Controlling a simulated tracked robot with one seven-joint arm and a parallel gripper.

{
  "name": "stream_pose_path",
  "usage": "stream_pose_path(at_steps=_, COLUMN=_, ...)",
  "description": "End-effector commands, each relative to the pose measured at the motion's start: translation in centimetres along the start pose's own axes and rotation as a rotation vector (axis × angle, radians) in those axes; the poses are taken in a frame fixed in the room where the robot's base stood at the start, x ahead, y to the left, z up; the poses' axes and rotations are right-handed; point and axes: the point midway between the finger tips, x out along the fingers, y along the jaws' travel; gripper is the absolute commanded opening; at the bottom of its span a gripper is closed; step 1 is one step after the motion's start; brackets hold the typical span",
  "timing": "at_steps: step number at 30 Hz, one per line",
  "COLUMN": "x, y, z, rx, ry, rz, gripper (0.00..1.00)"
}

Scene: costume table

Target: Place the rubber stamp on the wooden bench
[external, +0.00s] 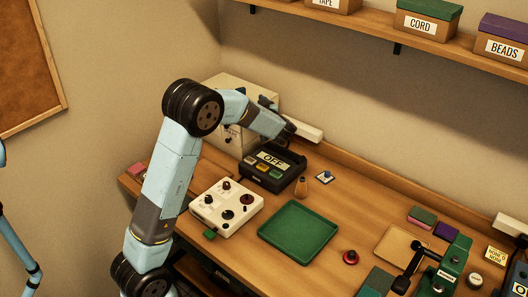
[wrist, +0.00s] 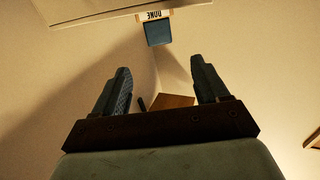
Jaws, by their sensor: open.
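I cannot tell for certain which piece is the rubber stamp. A small brown upright piece (external: 301,187) stands on the bench just right of the black button box, and a small blue knob (external: 325,175) sits on a white square behind it. A red round piece with a dark top (external: 350,257) stands right of the green tray. The wooden bench (external: 345,208) runs along the wall. My gripper (external: 291,128) is raised above the back of the bench, near the beige box. In the wrist view my gripper (wrist: 162,88) has its fingers apart with nothing between them.
A green tray (external: 298,258) lies mid-bench. A white control panel (external: 227,206), a black OFF box (external: 272,181) and a beige box (external: 243,95) crowd the left. A green press (external: 446,270) stands right. A shelf (external: 370,33) overhead holds labelled boxes.

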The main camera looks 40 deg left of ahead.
Motion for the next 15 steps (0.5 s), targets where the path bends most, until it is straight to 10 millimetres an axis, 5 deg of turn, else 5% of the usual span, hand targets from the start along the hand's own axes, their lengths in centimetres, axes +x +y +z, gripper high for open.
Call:
stream_pose_path(at_steps=7, x=-0.3, y=0.2, z=-0.9, rx=-0.020, ry=-0.009, rz=0.046, gripper=0.74)
stream_pose_path(at_steps=15, x=-4.0, y=1.1, z=-6.7, rx=-0.120, ry=-0.098, rz=0.395, gripper=0.74)
